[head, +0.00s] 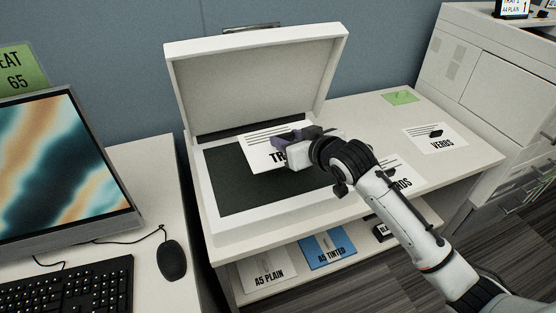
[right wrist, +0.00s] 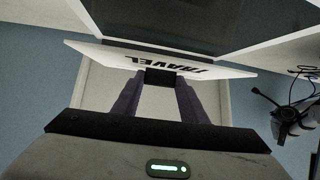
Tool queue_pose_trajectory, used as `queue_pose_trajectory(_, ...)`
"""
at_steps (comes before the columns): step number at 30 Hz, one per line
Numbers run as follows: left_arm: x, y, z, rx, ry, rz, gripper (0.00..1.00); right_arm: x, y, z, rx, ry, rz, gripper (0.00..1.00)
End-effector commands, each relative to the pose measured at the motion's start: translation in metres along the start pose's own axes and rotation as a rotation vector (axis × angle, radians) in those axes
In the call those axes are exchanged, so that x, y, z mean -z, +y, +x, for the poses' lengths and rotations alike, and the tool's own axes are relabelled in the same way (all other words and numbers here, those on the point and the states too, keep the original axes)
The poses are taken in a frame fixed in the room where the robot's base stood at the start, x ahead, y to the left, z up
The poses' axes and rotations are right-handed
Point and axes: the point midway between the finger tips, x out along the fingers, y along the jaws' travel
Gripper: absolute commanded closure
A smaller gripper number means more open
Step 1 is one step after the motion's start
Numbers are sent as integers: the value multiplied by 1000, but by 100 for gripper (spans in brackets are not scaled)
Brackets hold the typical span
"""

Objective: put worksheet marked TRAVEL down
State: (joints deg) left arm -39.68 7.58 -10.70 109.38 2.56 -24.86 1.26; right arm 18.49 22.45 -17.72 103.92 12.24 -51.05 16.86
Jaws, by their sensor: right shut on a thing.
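The white worksheet marked TRAVEL (head: 262,146) is in my right gripper (head: 290,142), over the dark glass (head: 235,185) of the scanner with the raised lid (head: 255,75). The gripper is shut on the sheet's near right part and hides the end of its title. In the right wrist view the worksheet (right wrist: 215,70) is pinched at its edge between the purple fingers (right wrist: 159,82), with TRAVEL upside down. The dark glass (right wrist: 180,20) shows beyond it. I cannot tell how large the gap between sheet and glass is. My left gripper is not in view.
The VERBS sheet (head: 435,145) has a small dark object on it. Another sheet (head: 402,182) is partly behind my arm. A green note (head: 401,97) lies at the back. A shelf below holds A5 PLAIN (head: 268,275) and A5 TINTED (head: 327,249). A computer desk stands left.

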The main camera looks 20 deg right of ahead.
Motion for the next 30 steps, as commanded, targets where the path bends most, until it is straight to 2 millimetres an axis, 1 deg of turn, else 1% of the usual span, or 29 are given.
queue_pose_trajectory(1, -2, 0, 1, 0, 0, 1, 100, -13, 0, 5, 1, -5, 1, 83)
queue_pose_trajectory(3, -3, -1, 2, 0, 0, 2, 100, -24, 0, 11, 1, -3, 1, 83)
queue_pose_trajectory(6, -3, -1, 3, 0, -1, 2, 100, -36, 0, 17, 0, -2, 0, 83)
queue_pose_trajectory(10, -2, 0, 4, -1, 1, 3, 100, -46, 0, 22, 0, -2, 0, 83)
queue_pose_trajectory(16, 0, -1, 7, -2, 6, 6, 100, -71, -1, 34, 0, -2, 0, 83)
queue_pose_trajectory(18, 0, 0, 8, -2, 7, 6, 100, -75, -1, 35, 1, 0, 0, 83)
queue_pose_trajectory(29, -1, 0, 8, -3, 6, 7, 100, -78, -1, 37, 1, 0, 0, 83)
queue_pose_trajectory(30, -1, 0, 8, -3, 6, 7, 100, -78, -1, 37, 1, 0, 0, 60)
